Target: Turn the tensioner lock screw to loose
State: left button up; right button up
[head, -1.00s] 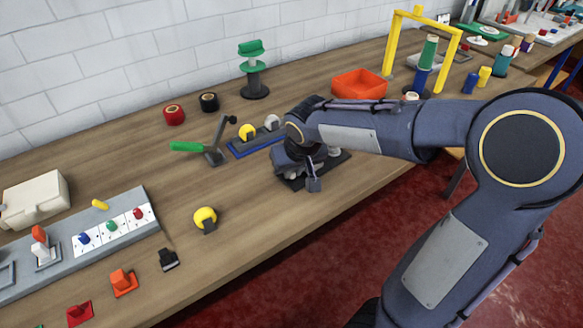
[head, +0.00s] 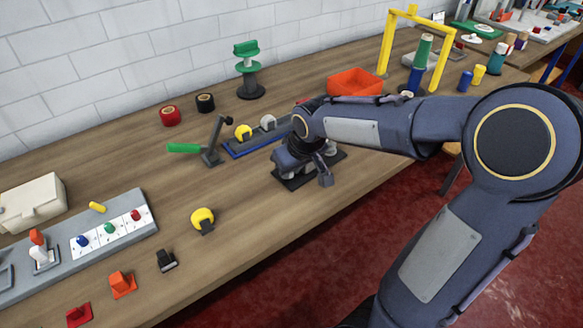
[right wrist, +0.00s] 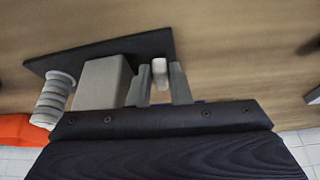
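The tensioner is a dark base plate (right wrist: 100,52) with a pale grey block (right wrist: 103,82) and a ribbed whitish roller (right wrist: 53,98) in the right wrist view. The lock screw (right wrist: 160,74) is a small whitish piece right of the block. My left gripper is not in view.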

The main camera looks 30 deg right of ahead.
jog(key=o, duration=0.3)
jog(key=shift+o, duration=0.2)
